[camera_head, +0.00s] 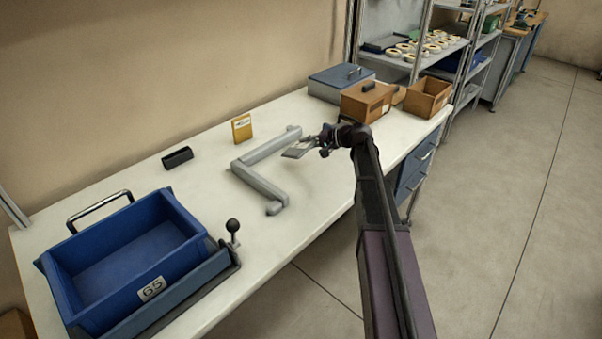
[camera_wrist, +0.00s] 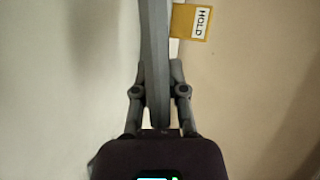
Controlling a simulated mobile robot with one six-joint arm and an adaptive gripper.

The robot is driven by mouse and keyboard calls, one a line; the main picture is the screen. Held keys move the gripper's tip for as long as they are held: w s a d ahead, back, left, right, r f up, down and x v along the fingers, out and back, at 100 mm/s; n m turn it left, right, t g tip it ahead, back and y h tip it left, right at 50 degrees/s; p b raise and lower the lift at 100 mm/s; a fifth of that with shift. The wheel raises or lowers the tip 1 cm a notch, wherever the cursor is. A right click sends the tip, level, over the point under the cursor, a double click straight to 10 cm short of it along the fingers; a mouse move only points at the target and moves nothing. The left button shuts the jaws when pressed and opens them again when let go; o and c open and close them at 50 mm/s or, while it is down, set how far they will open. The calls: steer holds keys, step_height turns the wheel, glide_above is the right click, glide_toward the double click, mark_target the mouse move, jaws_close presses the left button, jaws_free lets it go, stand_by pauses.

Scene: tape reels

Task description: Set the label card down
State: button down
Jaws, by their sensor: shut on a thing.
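That yellow block (camera_head: 242,129) stands apart on the table near the wall.
On the table (camera_head: 120,170) are a blue bin (camera_head: 150,290) marked 65, a black knob on a post (camera_head: 233,227) and a small black block (camera_head: 177,157). A blue-grey case (camera_head: 335,82) and orange boxes (camera_head: 428,98) stand at the far end. Clear tabletop surrounds the frame.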

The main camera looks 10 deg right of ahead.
mark_target(307, 163)
steer(key=shift+f+b, duration=2.2)
steer(key=shift+f, duration=0.25)
steer(key=c, duration=0.8)
jaws_free()
steer(key=shift+c, duration=0.2)
steer(key=shift+s+d, duration=0.1)
steer(key=shift+d, duration=0.05)
steer(key=shift+p+v, duration=1.4)
steer(key=shift+v, duration=2.45)
